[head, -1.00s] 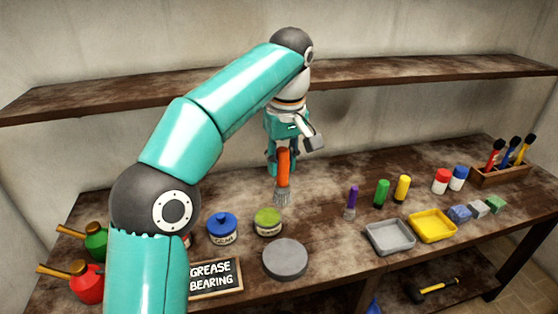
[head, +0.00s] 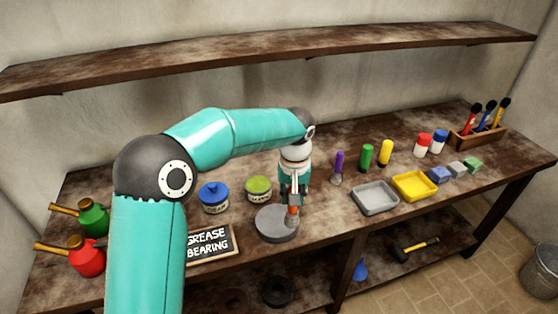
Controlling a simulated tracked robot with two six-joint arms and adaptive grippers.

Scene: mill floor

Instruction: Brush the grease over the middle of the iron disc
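The grey iron disc (head: 268,224) lies flat on the bench, right of the slate. My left gripper (head: 293,199) is over the disc's right part, pointing down, shut on an orange-handled brush (head: 293,211). The brush is mostly hidden by the gripper. Its bristle end is at the disc's right side; I cannot tell whether it touches. No grease shows clearly on the disc. A blue-lidded jar (head: 214,198) and a green-lidded jar (head: 258,188) stand behind the disc, their labels too small to read. My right gripper is not in view.
A slate (head: 209,243) reads "GREASE BEARING". Red (head: 85,257) and green (head: 92,218) oil cans stand at left. A grey tray (head: 376,198), a yellow tray (head: 414,186) and several coloured upright tools are on the right. A shelf (head: 270,58) runs above.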

